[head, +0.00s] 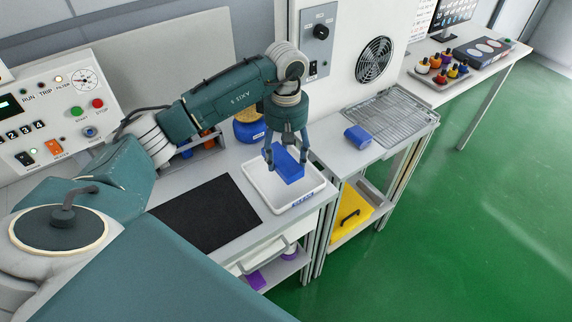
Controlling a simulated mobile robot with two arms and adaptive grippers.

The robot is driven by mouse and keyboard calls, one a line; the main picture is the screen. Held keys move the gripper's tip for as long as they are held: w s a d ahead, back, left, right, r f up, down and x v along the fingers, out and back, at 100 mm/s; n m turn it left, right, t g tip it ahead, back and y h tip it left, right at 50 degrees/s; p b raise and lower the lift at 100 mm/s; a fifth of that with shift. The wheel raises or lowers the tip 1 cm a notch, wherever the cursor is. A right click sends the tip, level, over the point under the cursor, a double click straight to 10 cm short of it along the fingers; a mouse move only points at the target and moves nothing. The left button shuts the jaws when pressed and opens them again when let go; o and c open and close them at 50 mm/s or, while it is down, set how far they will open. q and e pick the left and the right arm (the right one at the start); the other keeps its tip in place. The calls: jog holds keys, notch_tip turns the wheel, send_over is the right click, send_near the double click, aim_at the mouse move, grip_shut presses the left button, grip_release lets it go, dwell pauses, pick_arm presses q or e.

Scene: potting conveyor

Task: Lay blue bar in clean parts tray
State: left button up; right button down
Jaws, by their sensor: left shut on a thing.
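My left gripper (286,160) points down over the white tray (258,193) and is shut on a blue bar (290,170). The bar is tilted in the picture and sits between the two fingers, over the inside of the tray. I cannot tell whether the bar touches the tray floor. The tray has a label on its front wall that is too small to read. My right gripper is not in view.
A black mat (205,215) lies left of the tray. A second blue block (357,137) is by the wire rack (392,118) on the right. A control panel (60,110) stands at the left. A yellow bin (350,214) is on a lower shelf. Green floor is open at right.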

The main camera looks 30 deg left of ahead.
aim_at(286, 168)
pick_arm(q)
jog(key=shift+f, duration=0.55)
notch_tip(286, 168, down, 3)
jog(key=shift+f+p, duration=0.2)
jog(key=shift+p, duration=0.35)
jog(key=shift+f, duration=0.35)
jog(key=o, duration=0.8)
jog(key=shift+f, duration=0.1)
jog(key=o, duration=0.5)
jog(key=shift+c, duration=0.2)
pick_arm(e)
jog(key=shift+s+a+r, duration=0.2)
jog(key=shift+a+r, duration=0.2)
